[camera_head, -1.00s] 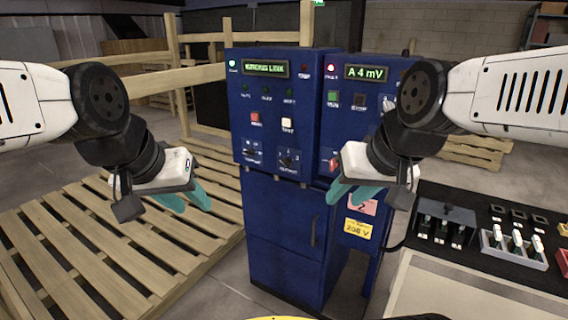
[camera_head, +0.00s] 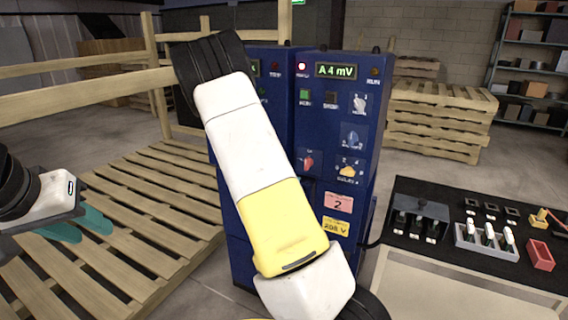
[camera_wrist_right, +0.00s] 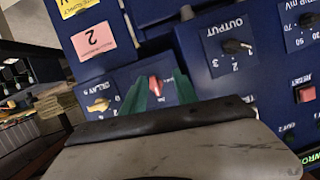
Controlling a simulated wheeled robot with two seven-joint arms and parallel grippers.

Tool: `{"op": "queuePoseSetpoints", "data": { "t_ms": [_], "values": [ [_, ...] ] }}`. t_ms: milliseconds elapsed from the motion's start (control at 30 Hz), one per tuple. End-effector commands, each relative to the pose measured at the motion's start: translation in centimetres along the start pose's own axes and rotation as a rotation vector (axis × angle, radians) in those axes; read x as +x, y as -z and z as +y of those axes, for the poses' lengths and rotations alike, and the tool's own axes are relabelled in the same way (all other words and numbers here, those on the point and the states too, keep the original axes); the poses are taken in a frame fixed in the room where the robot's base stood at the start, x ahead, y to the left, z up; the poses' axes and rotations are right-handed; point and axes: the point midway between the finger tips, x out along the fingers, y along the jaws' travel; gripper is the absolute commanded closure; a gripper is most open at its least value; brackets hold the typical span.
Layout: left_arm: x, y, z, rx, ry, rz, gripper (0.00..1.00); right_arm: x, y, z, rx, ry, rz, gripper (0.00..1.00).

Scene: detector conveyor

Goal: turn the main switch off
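The main switch looks to be the small red handle (camera_head: 307,161) on the lower front of the right blue cabinet (camera_head: 340,110). It also shows in the right wrist view as a red handle (camera_wrist_right: 155,86) on a dark blue plate. My right gripper (camera_wrist_right: 159,92) is open, its teal fingers on either side of the red handle in that view; I cannot tell whether they touch it. In the head view my right arm crosses the cabinets and the right gripper is hidden. My left gripper (camera_head: 82,226) is open and empty at the left, above the pallet.
A black output knob (camera_wrist_right: 237,46) is on the adjoining cabinet. A wooden pallet (camera_head: 130,215) lies left. A bench (camera_head: 470,281) with small parts stands right.

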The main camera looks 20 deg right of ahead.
Motion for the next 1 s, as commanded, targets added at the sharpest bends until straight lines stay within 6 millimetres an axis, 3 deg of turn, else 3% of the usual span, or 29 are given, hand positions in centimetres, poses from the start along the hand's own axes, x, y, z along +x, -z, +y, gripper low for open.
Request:
{"op": "queuePoseSetpoints", "data": {
  "t_ms": [100, 300, 800, 1000],
  "values": [
    [0.0, 0.0, 0.0, 0.0, 0.0, 0.0, 0.64, 0.8, 1.1, 1.0, -0.07, -0.041, 0.165, 0.65],
    [0.0, 0.0, 0.0, 0.0, 0.0, 0.0, 0.64, 0.9, 2.6, 1.5, -0.119, -0.062, 0.306, 0.65],
    [0.0, 0.0, 0.0, 0.0, 0.0, 0.0, 0.64, 7.3, 4.9, 1.9, -0.121, -0.064, 0.317, 0.65],
    [0.0, 0.0, 0.0, 0.0, 0.0, 0.0, 0.64, 8.2, 5.1, 1.8, -0.122, -0.063, 0.315, 0.65]
  ]
}}
